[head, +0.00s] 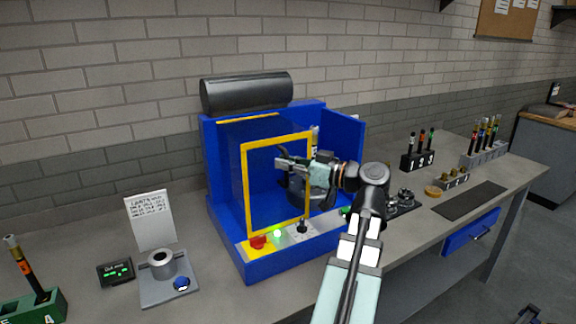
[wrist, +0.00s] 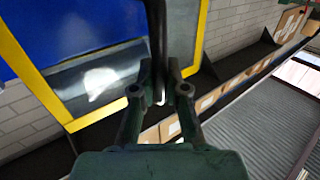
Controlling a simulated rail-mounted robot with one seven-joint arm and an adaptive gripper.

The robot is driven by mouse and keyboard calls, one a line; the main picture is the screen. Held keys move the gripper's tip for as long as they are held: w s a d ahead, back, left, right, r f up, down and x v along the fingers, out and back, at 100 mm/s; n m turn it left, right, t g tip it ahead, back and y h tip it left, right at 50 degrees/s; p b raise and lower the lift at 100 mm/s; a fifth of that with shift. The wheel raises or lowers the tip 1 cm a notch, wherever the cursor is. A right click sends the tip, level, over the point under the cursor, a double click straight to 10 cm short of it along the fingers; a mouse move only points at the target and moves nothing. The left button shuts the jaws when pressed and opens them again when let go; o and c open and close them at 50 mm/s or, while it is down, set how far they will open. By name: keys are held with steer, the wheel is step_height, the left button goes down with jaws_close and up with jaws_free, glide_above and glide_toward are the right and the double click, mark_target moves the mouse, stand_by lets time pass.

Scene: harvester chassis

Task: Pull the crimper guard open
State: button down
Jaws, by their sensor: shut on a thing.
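The crimper (head: 228,195) is a blue box-shaped machine on the bench. Its guard (head: 243,190) is a clear panel in a yellow frame, standing upright at the front, with the machine's interior visible to its right. How far the guard stands open I cannot tell. My gripper (head: 284,163) reaches in from the right at the upper part of the guard. In the wrist view, its two fingers are closed around a dark bar, the guard handle (wrist: 157,35), beside the yellow frame (wrist: 199,40).
A red button (head: 258,242) and a lit green lamp (head: 277,233) sit on the crimper's front panel. A grey stand (head: 165,278), a small display (head: 115,272) and a green block (head: 36,308) stand to the left. Tool racks (head: 418,160) stand to the right.

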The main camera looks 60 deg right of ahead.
steer(key=c, duration=1.2)
jaws_free()
steer(key=s, duration=0.4)
steer(key=s+d, duration=0.1)
steer(key=s, duration=0.7)
steer(key=shift+d, duration=0.2)
